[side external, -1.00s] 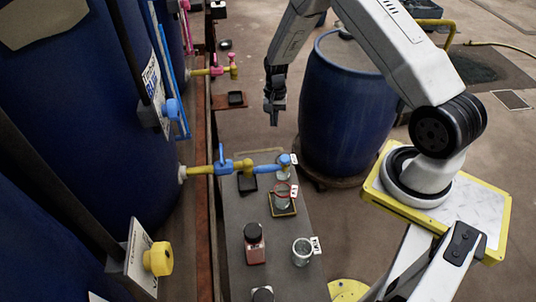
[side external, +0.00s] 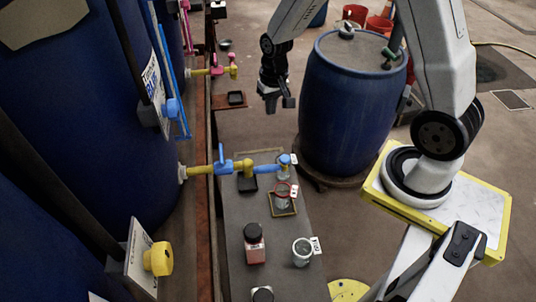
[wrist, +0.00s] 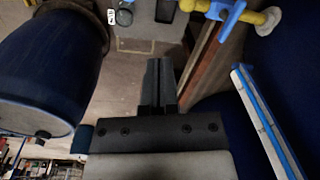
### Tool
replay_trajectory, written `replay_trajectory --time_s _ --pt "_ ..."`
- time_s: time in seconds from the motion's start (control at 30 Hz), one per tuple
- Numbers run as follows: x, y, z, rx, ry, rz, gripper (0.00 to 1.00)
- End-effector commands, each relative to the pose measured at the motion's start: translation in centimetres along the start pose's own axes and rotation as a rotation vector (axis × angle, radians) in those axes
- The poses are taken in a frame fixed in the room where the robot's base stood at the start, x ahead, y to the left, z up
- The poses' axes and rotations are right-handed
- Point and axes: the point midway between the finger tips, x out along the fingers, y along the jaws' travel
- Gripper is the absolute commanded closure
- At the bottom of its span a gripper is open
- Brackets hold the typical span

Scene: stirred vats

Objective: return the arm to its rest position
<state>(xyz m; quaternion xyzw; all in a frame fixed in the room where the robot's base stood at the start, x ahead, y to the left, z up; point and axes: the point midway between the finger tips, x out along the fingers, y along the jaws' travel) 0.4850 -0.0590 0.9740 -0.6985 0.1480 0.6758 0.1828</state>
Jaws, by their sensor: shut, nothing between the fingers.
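My gripper (side external: 279,103) hangs in the air in the side external view, between the vats on the left and the blue drum on the right. It is shut and empty. In the wrist view my gripper (wrist: 158,68) shows as dark fingers together over the floor. It touches nothing that I can see. My arm rises from its white and yellow base at the right, and its upper links run out of the top of the side external view.
A blue drum (side external: 350,110) stands just right of my gripper. Big blue vats (side external: 70,110) line the left, with a blue-handled tap (side external: 225,165) over a grey bench (side external: 235,260). A red-filled bottle (side external: 255,245) and a glass jar (side external: 302,252) stand there. Red buckets (side external: 355,14) are behind.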

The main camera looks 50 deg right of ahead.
Motion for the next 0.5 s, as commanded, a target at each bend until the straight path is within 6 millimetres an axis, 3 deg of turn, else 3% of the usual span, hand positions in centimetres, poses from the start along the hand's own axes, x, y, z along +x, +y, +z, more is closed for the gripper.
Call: replay_trajectory --time_s 0.2,0.5 --pt "-3.0 -1.0 3.7 -0.171 0.072 -0.002 1.00" --pt "-5.5 -1.4 8.8 -0.385 0.159 -0.004 1.00"
